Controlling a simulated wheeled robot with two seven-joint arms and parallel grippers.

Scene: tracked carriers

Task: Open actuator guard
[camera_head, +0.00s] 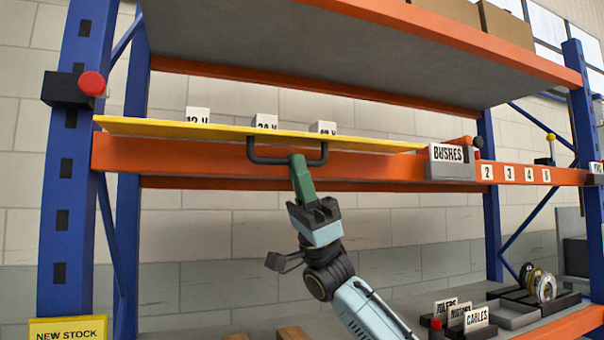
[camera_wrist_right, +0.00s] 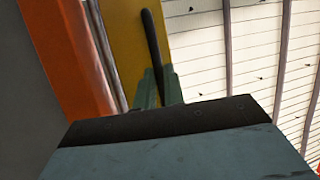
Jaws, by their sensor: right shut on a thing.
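The guard is a long yellow panel (camera_head: 190,128), seen almost edge-on along the top of the orange shelf beam. A black U-shaped handle (camera_head: 262,159) hangs from its front edge, in front of the beam. My right gripper (camera_head: 299,163) comes up from below and is shut on the handle's lower bar, right of its middle. In the right wrist view the dark handle (camera_wrist_right: 151,40) runs down between my green fingers (camera_wrist_right: 159,88), with the yellow panel (camera_wrist_right: 125,35) behind it. The actuators behind the guard cannot be made out. My left gripper is not in view.
White voltage tags (camera_head: 265,121) stand behind the panel. A red button on a black box (camera_head: 68,90) is on the left blue post. A grey BUSHES bin (camera_head: 450,170) sits at the panel's right end. A grey shelf (camera_head: 350,50) is overhead; labelled bins (camera_head: 476,318) stand below right.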

